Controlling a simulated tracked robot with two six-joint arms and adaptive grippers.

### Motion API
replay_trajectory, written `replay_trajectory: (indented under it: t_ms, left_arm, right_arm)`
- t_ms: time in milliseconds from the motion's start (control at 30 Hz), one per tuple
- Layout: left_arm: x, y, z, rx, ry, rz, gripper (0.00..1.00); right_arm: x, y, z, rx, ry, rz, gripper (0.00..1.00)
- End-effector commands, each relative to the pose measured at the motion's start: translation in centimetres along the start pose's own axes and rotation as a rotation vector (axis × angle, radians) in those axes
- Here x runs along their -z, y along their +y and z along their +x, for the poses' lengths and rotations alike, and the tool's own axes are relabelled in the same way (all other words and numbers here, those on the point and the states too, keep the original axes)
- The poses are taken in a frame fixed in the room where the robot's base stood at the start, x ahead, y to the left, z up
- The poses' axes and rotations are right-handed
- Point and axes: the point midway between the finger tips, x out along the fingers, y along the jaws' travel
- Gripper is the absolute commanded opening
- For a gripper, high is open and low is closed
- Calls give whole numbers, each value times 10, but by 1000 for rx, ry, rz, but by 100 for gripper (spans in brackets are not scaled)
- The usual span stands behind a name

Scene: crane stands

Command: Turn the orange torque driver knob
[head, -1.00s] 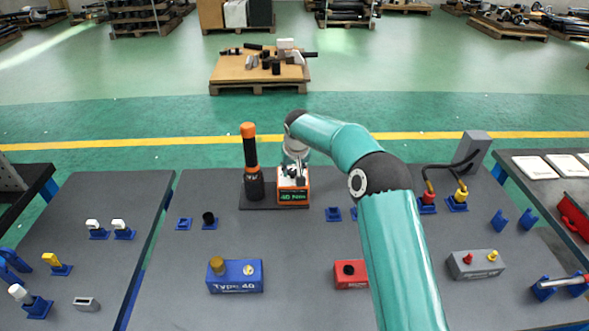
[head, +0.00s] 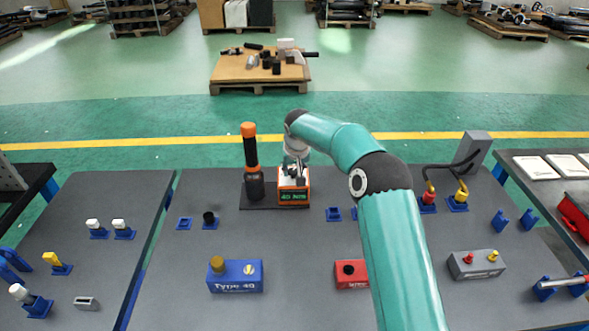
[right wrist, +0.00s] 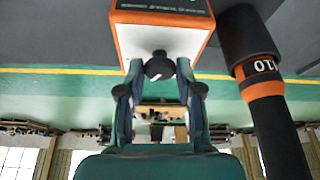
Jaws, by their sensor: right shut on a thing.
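The orange and white torque tester box (head: 294,198), with a green-lit display, stands on a dark base plate behind the table's middle. In the right wrist view its dark round knob (right wrist: 159,66) sits on the white face, between the two fingertips. My right gripper (head: 296,172) reaches down from behind onto the box and is shut on the knob; it also shows in the right wrist view (right wrist: 159,76). In the head view the gripper mostly hides the knob. My left gripper is not in view.
The black and orange torque driver (head: 249,150) stands upright just left of the box, close to the gripper. A blue Type 40 block (head: 235,277) and a red block (head: 351,275) lie nearer. The grey table (head: 290,245) is clear between them.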

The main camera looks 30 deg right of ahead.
Motion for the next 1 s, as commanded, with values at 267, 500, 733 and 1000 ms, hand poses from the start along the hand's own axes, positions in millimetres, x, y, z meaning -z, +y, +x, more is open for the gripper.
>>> replay_trajectory:
  t_ms: [267, 500, 733, 1000]
  left_arm:
    - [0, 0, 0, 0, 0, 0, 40]
    - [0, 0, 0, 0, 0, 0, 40]
    - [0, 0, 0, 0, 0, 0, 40]
    - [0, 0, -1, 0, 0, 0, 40]
  right_arm:
    - [-2, 1, 1, -2, -7, 1, 0]
    - [-2, 1, 1, -2, -5, 1, 60]
    - [-1, 1, 0, -1, -3, 1, 60]
    - [0, 1, -15, 0, 0, 1, 60]
